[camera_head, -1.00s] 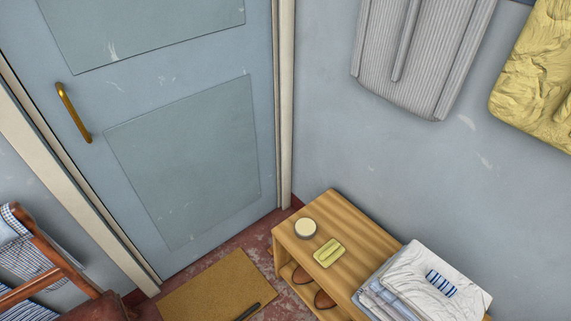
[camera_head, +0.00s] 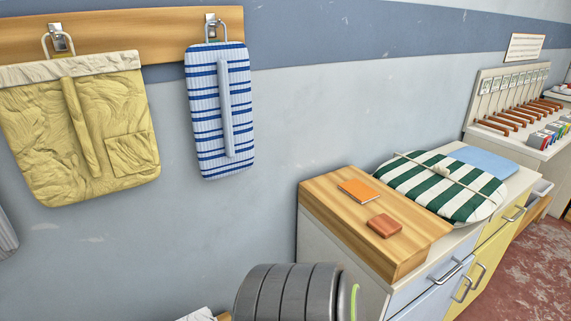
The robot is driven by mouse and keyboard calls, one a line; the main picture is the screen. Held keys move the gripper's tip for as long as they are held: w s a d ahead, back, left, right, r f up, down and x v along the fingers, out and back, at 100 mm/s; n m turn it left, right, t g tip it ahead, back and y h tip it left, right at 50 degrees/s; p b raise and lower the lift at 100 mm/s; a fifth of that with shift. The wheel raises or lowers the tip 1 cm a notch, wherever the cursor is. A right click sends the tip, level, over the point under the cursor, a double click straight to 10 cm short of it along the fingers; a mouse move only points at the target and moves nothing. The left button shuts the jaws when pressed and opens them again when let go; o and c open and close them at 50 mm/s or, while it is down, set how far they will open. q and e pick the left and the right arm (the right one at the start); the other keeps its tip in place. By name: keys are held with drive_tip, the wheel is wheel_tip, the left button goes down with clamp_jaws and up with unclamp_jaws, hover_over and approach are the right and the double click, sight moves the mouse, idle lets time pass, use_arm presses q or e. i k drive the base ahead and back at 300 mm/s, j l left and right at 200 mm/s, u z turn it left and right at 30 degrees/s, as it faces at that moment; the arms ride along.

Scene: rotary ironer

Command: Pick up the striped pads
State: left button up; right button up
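A blue-and-white striped pad (camera_head: 206,131) hangs upright by a loop from a metal hook on the wall rail, with a pale strip down its front. A green-and-white striped pad (camera_head: 434,189) with rounded ends lies flat on a cabinet top at the right, with thin beige bands across it. I cannot tell from the picture which of these the task means, or whether the green one is a single piece. Neither of my grippers shows in this view.
On the cabinet's wooden top lie an orange notebook (camera_head: 359,191) and a brown block (camera_head: 384,226). A blue folded cloth (camera_head: 486,161) lies behind the green pad. Red floor (camera_head: 525,275) shows at right.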

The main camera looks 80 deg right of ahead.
sight(462, 194)
drive_tip(key=z, duration=3.65)
drive_tip(key=i+l+z, duration=0.25)
drive_tip(key=l, duration=0.3)
drive_tip(key=i+l+z, duration=0.2)
drive_tip(key=i+l, duration=0.2)
drive_tip(key=i+l+z, duration=0.2)
drive_tip(key=i, duration=0.3)
drive_tip(key=i+l+z, duration=0.15)
drive_tip(key=i, duration=0.4)
drive_tip(key=i+l+z, duration=0.2)
drive_tip(key=i, duration=0.35)
drive_tip(key=i+u, duration=0.3)
drive_tip(key=i, duration=0.15)
drive_tip(key=i+l+u, duration=0.45)
drive_tip(key=i+u, duration=0.15)
drive_tip(key=i, duration=0.25)
